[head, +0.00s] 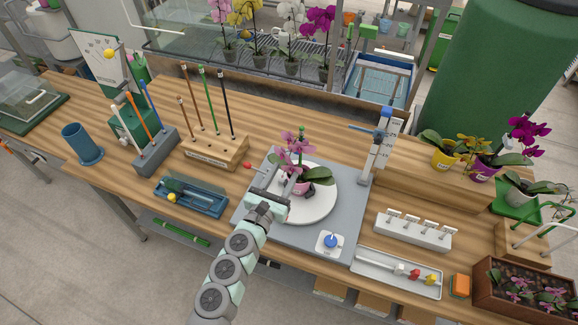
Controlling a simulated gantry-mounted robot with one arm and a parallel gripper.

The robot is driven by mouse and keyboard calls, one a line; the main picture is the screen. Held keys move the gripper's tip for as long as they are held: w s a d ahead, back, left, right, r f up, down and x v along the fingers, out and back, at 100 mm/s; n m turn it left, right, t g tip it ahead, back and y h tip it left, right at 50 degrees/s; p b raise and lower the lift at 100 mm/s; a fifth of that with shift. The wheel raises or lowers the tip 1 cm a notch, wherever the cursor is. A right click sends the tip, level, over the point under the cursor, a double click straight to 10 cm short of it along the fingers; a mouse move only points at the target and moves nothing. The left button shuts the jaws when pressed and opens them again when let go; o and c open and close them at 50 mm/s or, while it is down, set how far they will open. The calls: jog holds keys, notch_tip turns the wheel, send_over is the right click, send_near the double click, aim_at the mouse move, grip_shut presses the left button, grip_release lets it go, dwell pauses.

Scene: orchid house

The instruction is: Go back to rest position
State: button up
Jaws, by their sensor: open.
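My gripper (280,190) is over the left part of a round white turntable (318,207) on a grey base plate (257,228). A small potted orchid (299,177) with pink flowers and a pink pot stands on the turntable, just beyond and right of the gripper. The jaws are open, with the fingers close to the pot. I cannot tell whether they touch it. My arm comes in from the bottom of the view.
A wooden rack (215,152) with upright sticks and a grey holder (155,151) stand left. A measuring post (383,145) rises right of the turntable. A white peg rack (412,229) and tray (398,283) lie right. Bare bench shows around the blue cup (83,145).

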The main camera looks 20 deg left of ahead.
jog(key=shift+s, duration=0.45)
